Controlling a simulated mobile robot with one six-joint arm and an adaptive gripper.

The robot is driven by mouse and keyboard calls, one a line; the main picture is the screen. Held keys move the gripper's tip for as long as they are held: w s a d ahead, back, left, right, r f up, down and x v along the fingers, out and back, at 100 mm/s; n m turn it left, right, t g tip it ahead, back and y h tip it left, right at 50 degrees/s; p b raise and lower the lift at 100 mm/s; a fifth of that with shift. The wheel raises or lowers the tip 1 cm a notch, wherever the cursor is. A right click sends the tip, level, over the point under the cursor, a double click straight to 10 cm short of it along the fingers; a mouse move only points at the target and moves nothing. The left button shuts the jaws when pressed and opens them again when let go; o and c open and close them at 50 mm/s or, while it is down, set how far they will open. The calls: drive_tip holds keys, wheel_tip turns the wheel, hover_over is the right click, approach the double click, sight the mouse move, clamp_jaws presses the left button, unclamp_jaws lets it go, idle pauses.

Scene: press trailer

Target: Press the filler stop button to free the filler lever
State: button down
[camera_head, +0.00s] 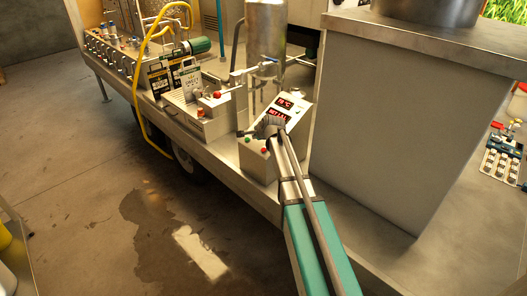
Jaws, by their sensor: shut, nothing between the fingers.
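My gripper (268,127), at the end of my teal and grey arm, is shut and empty. It is in front of the white control box (257,165) with two red number displays (281,109), partly covering its face. A red button (264,151) and a green button (249,139) show low on this box. I cannot tell whether the gripper touches the box. Another red button (217,94) sits on the grey box to the left. A thin metal lever (241,73) stands near the silver cylinder (265,35). I cannot read which button is the filler stop.
The trailer bed (235,170) carries a yellow hose (138,75), a green motor (200,45) and a row of gauges and valves (105,52) at the left. A large grey cabinet (400,120) stands close on the right. The wet floor (120,220) at lower left is open.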

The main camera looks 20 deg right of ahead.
drive_tip(key=b, duration=0.7)
approach(260, 149)
drive_tip(key=shift+w+a+r+x, duration=0.1)
drive_tip(key=shift+x, duration=0.75)
drive_tip(key=shift+w+a+r+x, duration=0.1)
drive_tip(key=shift+a+x, duration=0.05)
drive_tip(key=shift+x, duration=0.7)
drive_tip(key=shift+a+r+x, duration=0.1)
drive_tip(key=shift+x, duration=0.75)
drive_tip(key=shift+w+d+f+b, duration=0.1)
drive_tip(key=shift+d+f+b, duration=0.15)
drive_tip(key=shift+b, duration=0.2)
drive_tip(key=shift+w+d+f+b, duration=0.1)
drive_tip(key=shift+f+b, duration=0.25)
drive_tip(key=shift+f, duration=0.05)
drive_tip(key=shift+r, duration=0.2)
drive_tip(key=shift+a+r+p, duration=0.35)
drive_tip(key=shift+r+p, duration=0.2)
drive_tip(key=shift+p, duration=0.2)
drive_tip(key=shift+s+a+r+p, duration=0.25)
drive_tip(key=shift+a+r+p, duration=0.1)
drive_tip(key=shift+r+p, duration=0.4)
drive_tip(key=shift+s+a+r+p, duration=0.3)
drive_tip(key=shift+a+r+p, duration=0.05)
drive_tip(key=shift+r+p, duration=0.4)
drive_tip(key=shift+s+a+r+p, duration=0.25)
drive_tip(key=shift+a+r+p, duration=0.05)
drive_tip(key=shift+r+p, duration=0.45)
